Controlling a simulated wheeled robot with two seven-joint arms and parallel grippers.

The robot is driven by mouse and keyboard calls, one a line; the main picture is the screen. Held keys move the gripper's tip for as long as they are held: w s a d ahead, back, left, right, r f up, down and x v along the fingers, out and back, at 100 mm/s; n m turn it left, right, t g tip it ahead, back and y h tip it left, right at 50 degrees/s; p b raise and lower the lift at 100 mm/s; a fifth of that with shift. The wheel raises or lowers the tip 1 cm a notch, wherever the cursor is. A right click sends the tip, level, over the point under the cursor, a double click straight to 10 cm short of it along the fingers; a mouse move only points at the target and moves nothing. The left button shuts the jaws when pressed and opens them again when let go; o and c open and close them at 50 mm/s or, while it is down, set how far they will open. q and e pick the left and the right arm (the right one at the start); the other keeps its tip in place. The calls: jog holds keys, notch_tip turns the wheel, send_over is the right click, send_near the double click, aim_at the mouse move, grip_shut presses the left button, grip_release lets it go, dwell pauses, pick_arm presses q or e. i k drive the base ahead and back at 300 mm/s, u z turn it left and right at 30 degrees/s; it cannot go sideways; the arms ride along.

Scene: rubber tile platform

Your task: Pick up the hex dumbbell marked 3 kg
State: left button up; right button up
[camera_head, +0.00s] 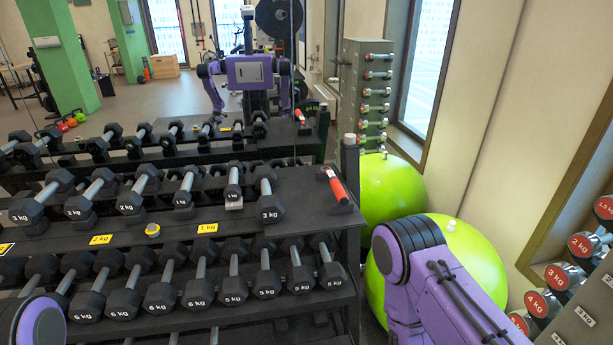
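A black hex dumbbell with a grey handle, marked 3 kg (268,199), lies at the right end of the rack's upper shelf. Another hex dumbbell marked 3 kg (28,211) lies at the far left of the same shelf. Between them lie hex dumbbells marked 2 kg (79,206), 1.5 kg (184,198) and 1 kg (233,190), plus one whose mark is hard to read (131,202). Only purple links of my two arms show, at the lower left and lower right. Neither gripper is in view, and no dumbbell is seen held.
The rack's lower shelf holds several 5 and 6 kg dumbbells (200,290). A red-orange handled item (336,187) lies at the upper shelf's right end. A mirror behind reflects my body. Green balls (392,190) stand right of the rack; red-ended dumbbells (541,302) sit far right.

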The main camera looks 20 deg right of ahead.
aim_at(269, 209)
jog(key=z, duration=0.3)
jog(key=i, duration=1.2)
jog(key=u, duration=0.1)
jog(key=k, duration=0.5)
jog(key=u, duration=2.75)
jog(key=k, duration=1.05)
jog(key=z, duration=1.15)
